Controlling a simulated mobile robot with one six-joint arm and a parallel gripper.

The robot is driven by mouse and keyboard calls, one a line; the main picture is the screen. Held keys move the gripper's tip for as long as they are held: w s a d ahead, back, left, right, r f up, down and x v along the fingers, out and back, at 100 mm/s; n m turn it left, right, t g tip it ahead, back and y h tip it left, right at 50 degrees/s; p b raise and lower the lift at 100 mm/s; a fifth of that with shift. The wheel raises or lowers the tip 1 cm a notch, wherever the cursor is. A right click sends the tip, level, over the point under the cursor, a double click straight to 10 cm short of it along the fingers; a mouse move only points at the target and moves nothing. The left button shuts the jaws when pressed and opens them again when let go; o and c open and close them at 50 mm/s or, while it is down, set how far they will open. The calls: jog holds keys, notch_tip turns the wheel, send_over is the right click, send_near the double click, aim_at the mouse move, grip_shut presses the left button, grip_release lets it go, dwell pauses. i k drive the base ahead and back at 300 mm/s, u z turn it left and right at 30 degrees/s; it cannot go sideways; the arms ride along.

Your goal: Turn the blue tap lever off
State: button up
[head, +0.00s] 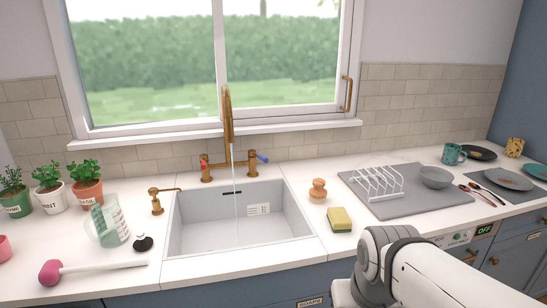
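A thin stream of water (236,195) runs from the spout into the sink. The red lever (204,162) is on the left valve. My arm shows at the lower right, in front of the counter. My gripper is outside the view, so its opening and anything in it are hidden.
A brass soap pump (157,205) stands left of the sink. A wooden-coloured brush (318,190) and a yellow-green sponge (340,219) are to its right. A dish rack (378,183) stands on a grey mat (415,208). Potted herbs (86,185) and a measuring jug (108,226) are at left. The window ledge is behind the tap.

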aim_at(251, 153)
jog(key=u, duration=0.15)
jog(key=i, duration=0.9)
jog(key=z, duration=0.1)
